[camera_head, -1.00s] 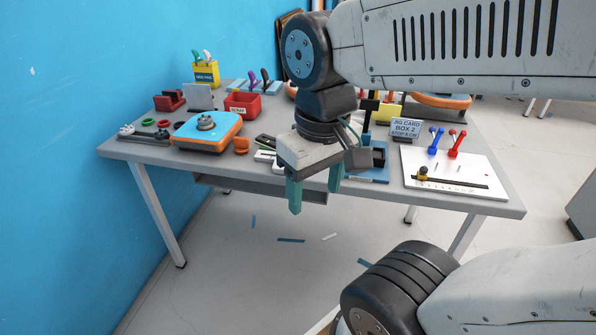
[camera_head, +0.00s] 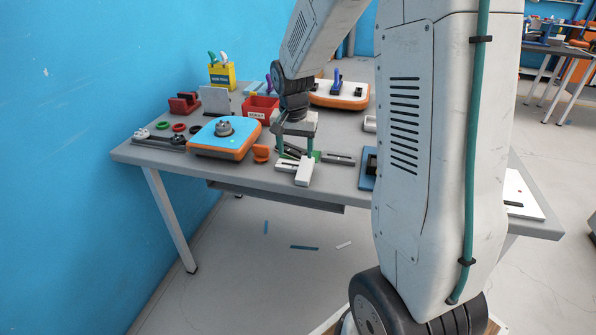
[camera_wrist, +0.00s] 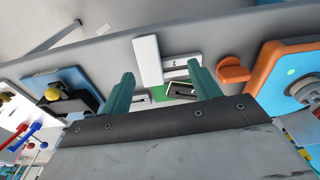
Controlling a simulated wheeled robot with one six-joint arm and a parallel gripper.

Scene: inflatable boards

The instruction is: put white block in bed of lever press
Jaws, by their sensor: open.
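My gripper (camera_head: 296,152) is open, fingers pointing down, over the front edge area of the table. A white block-like piece (camera_head: 304,173) lies below and just in front of the fingers, beside a shorter slotted white piece. I cannot tell whether the fingers touch either. A blue base (camera_head: 367,170) with black parts, possibly the lever press, is mostly hidden by my arm; the wrist view shows it with a yellow knob (camera_wrist: 52,94).
A green piece (camera_wrist: 176,91) and dark slotted bars lie close by the fingers. A red bin (camera_head: 261,108) is behind. A grey slotted bar (camera_head: 338,158) lies to the right.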

